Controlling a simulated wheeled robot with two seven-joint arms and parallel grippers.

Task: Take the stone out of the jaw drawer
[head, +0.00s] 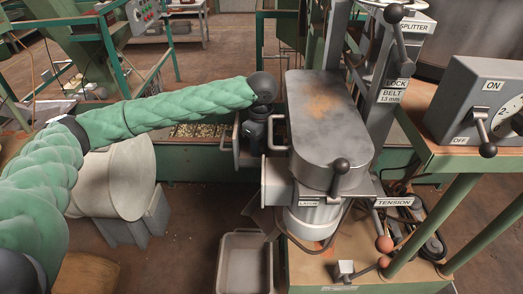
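My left arm, in a green sleeve, reaches in from the left and bends down at a dark wrist ball. My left gripper (254,140) points down beside the grey machine's left side, at a small grey drawer-like box (241,158) with a handle on its left. The gripper's fingertips are dark and partly hidden, so I cannot tell whether they are open or shut. I cannot see a stone; the inside of the box is hidden by the gripper and the angle. My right gripper is not in view.
The machine's rounded metal cover (325,125) stands just right of the gripper, with a black-knobbed lever in front. An empty-looking grey bin (244,263) stands below on the floor. A switch box (480,103) is at right. A pale drum (115,180) lies at left.

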